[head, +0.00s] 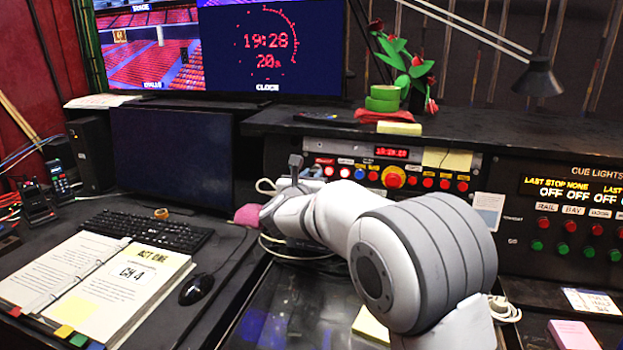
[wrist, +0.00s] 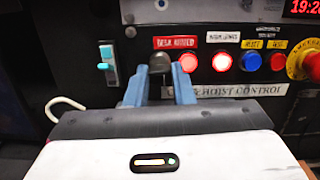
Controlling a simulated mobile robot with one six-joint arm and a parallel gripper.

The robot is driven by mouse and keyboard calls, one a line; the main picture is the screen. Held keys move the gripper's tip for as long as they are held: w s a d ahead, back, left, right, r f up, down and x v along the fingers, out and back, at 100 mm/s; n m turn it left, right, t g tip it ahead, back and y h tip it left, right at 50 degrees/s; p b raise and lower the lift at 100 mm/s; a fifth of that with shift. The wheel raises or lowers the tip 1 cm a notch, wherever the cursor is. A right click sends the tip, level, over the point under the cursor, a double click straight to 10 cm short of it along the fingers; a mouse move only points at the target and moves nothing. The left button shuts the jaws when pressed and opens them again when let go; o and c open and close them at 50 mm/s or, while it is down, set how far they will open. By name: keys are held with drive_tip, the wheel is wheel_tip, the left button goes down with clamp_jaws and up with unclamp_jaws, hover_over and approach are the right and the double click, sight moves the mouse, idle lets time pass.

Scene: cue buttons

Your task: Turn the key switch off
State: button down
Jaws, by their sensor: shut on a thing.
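The key switch (wrist: 160,63) is a dark knob on the black panel under a red label, in the upper middle of the wrist view. My gripper (wrist: 160,80) has its two blue-grey fingers on either side of it and is shut on it. The exact angle of the key is hard to tell. In the head view my gripper (head: 290,180) reaches to the left part of the button panel. The key switch cannot be made out clearly there.
A lit red button (wrist: 222,62), a blue button (wrist: 250,62) and a yellow-ringed red emergency button (wrist: 309,66) sit to the right. A teal toggle (wrist: 107,65) is on the left. A monitor (head: 170,150), keyboard (head: 125,232) and script binder (head: 100,285) stand left of my arm.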

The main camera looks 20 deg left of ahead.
drive_tip(key=n+b, duration=0.2)
drive_tip(key=n, duration=0.2)
drive_tip(key=shift+d+f+y+b, duration=0.1)
drive_tip(key=shift+y+b, duration=0.2)
drive_tip(key=shift+b, duration=0.05)
drive_tip(key=n, duration=0.5)
drive_tip(key=shift+d+r+y, duration=0.1)
drive_tip(key=shift+r+y, duration=0.15)
drive_tip(key=shift+y, duration=0.15)
drive_tip(key=n+p, duration=0.1)
drive_tip(key=n, duration=0.1)
drive_tip(key=n+g+p, duration=0.1)
drive_tip(key=n, duration=0.2)
drive_tip(key=shift+r+y+p, duration=0.2)
drive_tip(key=shift+y+p, duration=0.1)
drive_tip(key=n+p, duration=0.3)
drive_tip(key=shift+n+g, duration=0.3)
drive_tip(key=shift+g, duration=0.1)
drive_tip(key=shift+n+p, duration=0.35)
drive_tip(key=shift+n, duration=0.15)
drive_tip(key=shift+f, duration=0.1)
drive_tip(key=c, duration=1.2)
unclamp_jaws()
drive_tip(key=shift+c, duration=0.2)
